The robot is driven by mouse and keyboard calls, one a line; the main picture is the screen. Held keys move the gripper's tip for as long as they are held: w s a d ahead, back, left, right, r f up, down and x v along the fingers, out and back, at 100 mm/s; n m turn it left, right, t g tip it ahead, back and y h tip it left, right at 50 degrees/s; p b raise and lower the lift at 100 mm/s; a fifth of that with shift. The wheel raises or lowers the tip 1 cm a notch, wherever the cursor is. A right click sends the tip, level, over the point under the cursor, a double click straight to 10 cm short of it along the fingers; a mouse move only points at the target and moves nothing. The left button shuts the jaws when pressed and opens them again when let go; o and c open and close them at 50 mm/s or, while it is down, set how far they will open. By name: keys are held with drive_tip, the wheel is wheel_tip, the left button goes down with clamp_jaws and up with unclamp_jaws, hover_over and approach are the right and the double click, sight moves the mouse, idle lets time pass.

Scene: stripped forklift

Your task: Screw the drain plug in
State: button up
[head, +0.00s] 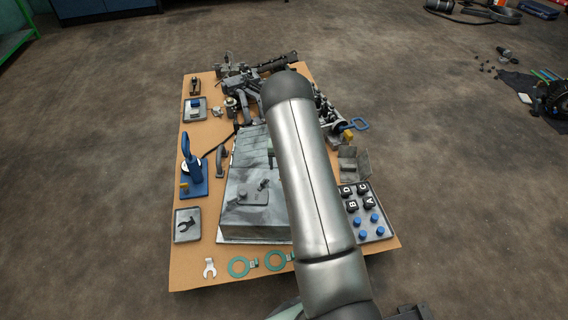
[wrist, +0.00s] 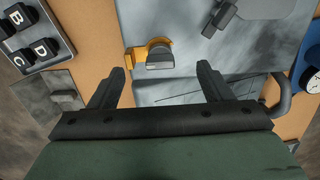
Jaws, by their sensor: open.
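A short grey cylindrical piece, which looks like the drain plug (wrist: 160,60), sits in a yellow-orange holder (wrist: 131,62) at the edge of the grey box-shaped housing (wrist: 180,20) in the wrist view. I cannot tell whether it is in a threaded hole or only resting there. My gripper (wrist: 160,72) is open, with its two fingers apart on either side of the plug and nothing between them that I can see gripped. In the head view my arm hides the gripper and the plug; the housing (head: 235,205) shows on the board.
A tray of lettered black knobs and blue caps (head: 382,234) lies at the board's right. Dark machine parts (head: 240,85) crowd the back.

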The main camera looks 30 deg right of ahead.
wheel_tip(320, 180, up, 17)
drive_tip(key=p, duration=0.5)
drive_tip(key=shift+r, duration=0.2)
